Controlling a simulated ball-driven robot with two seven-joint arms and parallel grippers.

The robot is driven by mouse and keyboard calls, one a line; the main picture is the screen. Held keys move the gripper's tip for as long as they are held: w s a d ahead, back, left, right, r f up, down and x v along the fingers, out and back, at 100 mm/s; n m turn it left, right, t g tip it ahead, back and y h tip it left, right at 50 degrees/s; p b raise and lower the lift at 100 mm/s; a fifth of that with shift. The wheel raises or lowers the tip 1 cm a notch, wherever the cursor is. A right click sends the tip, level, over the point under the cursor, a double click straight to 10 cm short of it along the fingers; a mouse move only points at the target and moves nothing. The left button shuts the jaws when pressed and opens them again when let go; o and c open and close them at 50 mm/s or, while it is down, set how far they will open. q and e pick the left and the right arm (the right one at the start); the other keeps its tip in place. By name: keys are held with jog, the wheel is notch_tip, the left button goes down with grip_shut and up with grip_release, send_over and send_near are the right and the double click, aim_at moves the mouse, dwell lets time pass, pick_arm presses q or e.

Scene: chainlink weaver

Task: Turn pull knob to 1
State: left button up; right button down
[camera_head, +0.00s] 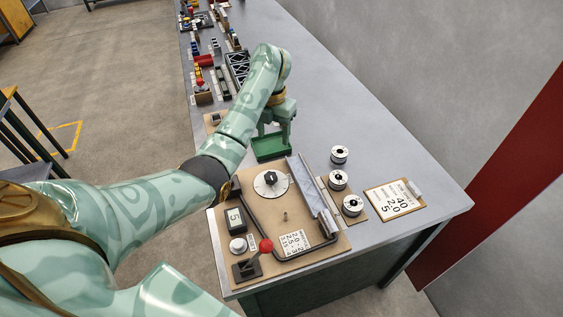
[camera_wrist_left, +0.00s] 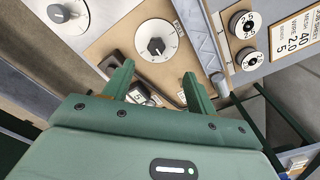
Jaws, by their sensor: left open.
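The pull knob appears to be the black knob (camera_head: 271,178) on a round white dial plate, on the tan board. It also shows in the left wrist view (camera_wrist_left: 156,46), beyond the fingers. My left gripper (camera_head: 275,132) points down over the green tray, behind the board and beyond the knob. In the left wrist view its two fingers (camera_wrist_left: 158,85) are spread, with nothing between them. The gripper is apart from the knob. My right gripper is not in view.
The tan board (camera_head: 225,218) also carries a red-topped lever (camera_head: 266,246), a white button (camera_head: 238,245), a display reading 5 (camera_head: 235,219) and a slanted metal rail (camera_head: 314,198). Several spools (camera_head: 352,205) stand to the right. A green tray (camera_head: 270,149) lies behind the board.

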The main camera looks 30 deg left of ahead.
pick_arm(q)
jog(key=b, duration=0.3)
send_near(271, 176)
jog(key=shift+s+a+f, duration=0.1)
jog(key=shift+s+f, duration=0.15)
jog(key=shift+s, duration=0.65)
jog(key=f, duration=0.1)
jog(key=w+f+b, duration=0.1)
jog(key=f, duration=0.1)
jog(key=w+f, duration=0.1)
jog(key=f, duration=0.1)
jog(key=shift+w+b, duration=0.1)
jog(key=shift+b, duration=0.3)
notch_tip(271, 176, down, 2)
jog(key=shift+f+b, duration=0.15)
jog(key=shift+b, duration=0.3)
jog(key=shift+s+f, duration=0.2)
jog(key=shift+s, duration=0.15)
jog(key=shift+w+f, duration=0.15)
jog(key=shift+f, duration=0.1)
jog(key=c, duration=0.9)
jog(key=shift+c, duration=0.5)
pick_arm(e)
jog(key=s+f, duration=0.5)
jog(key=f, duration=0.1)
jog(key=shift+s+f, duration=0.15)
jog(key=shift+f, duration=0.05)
